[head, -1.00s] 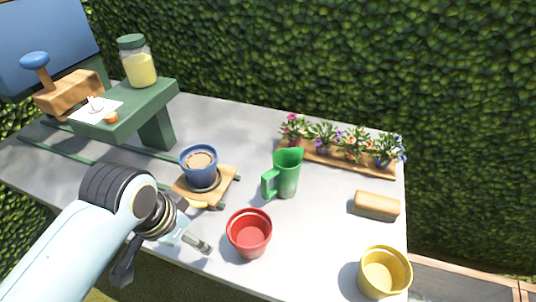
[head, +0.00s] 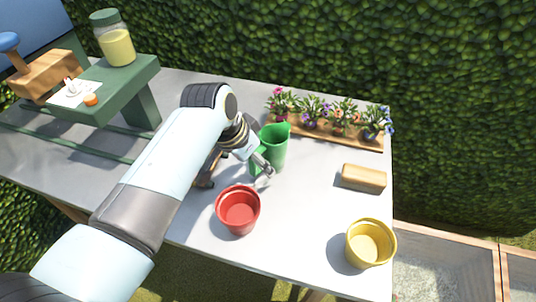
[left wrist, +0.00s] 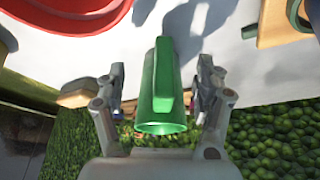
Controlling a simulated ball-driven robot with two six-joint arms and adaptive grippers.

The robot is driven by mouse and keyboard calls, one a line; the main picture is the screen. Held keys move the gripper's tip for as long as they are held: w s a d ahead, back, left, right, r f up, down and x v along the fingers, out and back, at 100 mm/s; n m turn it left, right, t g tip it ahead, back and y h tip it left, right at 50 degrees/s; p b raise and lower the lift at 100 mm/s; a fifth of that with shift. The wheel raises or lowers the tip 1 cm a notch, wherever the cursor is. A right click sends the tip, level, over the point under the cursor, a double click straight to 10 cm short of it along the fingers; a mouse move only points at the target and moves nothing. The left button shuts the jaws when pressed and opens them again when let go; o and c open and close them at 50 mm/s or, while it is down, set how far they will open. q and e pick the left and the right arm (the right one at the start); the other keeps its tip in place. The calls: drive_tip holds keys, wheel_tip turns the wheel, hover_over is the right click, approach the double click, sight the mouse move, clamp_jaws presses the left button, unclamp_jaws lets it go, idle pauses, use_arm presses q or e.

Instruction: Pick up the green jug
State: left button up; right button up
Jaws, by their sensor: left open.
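The green jug (head: 274,148) stands upright on the grey table, in front of the flower tray. In the left wrist view the jug (left wrist: 163,88) is between the two fingers, with its handle facing the camera and space on both sides. My left gripper (head: 262,170) is open at the jug's near side; it also shows in the left wrist view (left wrist: 160,85). The jug's left part and handle are partly hidden by the gripper in the head view. My right gripper is not in view.
A red pot (head: 238,211) stands close in front of the jug. A yellow pot (head: 370,243) and a wooden block (head: 363,178) are to the right. Potted flowers sit on a wooden tray (head: 345,143) behind. A green stand (head: 150,70) with a jar (head: 115,45) is at left.

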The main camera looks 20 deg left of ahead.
use_arm(q)
drive_tip(key=x, duration=0.4)
drive_tip(key=shift+w+a+f, duration=0.1)
drive_tip(key=shift+w, duration=0.05)
clamp_jaws()
idle(0.4)
